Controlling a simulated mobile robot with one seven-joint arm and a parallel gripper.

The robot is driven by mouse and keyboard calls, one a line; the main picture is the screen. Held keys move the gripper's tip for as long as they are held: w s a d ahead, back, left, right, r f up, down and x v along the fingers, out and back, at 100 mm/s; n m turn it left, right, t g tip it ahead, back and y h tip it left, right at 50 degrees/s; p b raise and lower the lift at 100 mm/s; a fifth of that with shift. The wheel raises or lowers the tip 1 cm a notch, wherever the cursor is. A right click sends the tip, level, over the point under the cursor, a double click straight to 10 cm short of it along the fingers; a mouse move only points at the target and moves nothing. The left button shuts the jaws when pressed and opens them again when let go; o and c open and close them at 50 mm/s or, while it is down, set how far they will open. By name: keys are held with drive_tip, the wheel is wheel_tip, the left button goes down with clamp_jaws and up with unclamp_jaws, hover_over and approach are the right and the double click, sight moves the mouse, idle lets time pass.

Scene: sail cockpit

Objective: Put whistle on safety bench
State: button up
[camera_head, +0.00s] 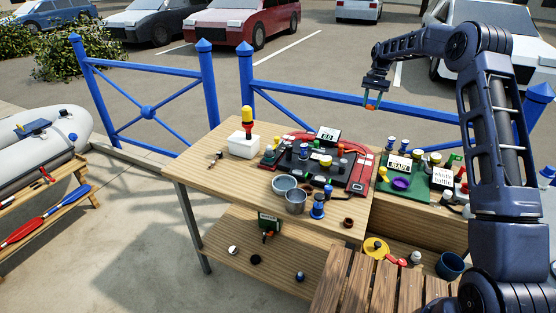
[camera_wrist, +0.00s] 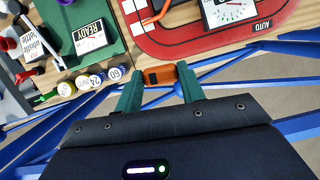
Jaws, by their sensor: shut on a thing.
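My gripper (camera_head: 371,103) is raised in the air in front of the blue railing, above and behind the worktable. It is shut on a small orange whistle (camera_wrist: 160,76), which sits between the two green fingertips in the wrist view. In the head view the whistle shows as a small orange spot (camera_head: 371,107). No bench here carries a readable "safety bench" label. A slatted wooden bench (camera_head: 372,290) stands at the front, and another low wooden bench (camera_head: 85,180) stands at the far left beneath a grey inflatable boat.
The wooden worktable (camera_head: 215,185) holds a red-edged tray (camera_head: 360,175), metal bowls (camera_head: 296,202) and a white box with a yellow-and-red light (camera_head: 245,140). A green mat (camera_head: 412,195) with small items lies at right. Blue railings (camera_head: 150,110) run behind. The table's left front is mostly clear.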

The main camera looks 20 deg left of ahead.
drive_tip(key=s+a+m+t+y, duration=0.15)
drive_tip(key=a+m, duration=0.25)
drive_tip(key=a, duration=0.6)
drive_tip(key=s+a+m+g+y, duration=0.1)
drive_tip(key=s+a+m, duration=0.25)
drive_tip(key=a, duration=0.75)
drive_tip(key=m+t, duration=0.3)
drive_tip(key=m, duration=0.6)
hover_over(272, 143)
drive_tip(key=d, duration=0.1)
drive_tip(key=shift+g, duration=0.25)
wheel_tip(272, 143, down, 20)
drive_tip(key=shift+s+d+r, duration=0.15)
drive_tip(key=o, duration=1)
drive_tip(key=shift+o, duration=0.2)
drive_tip(key=v, duration=1.2)
drive_tip(key=shift+d, duration=0.15)
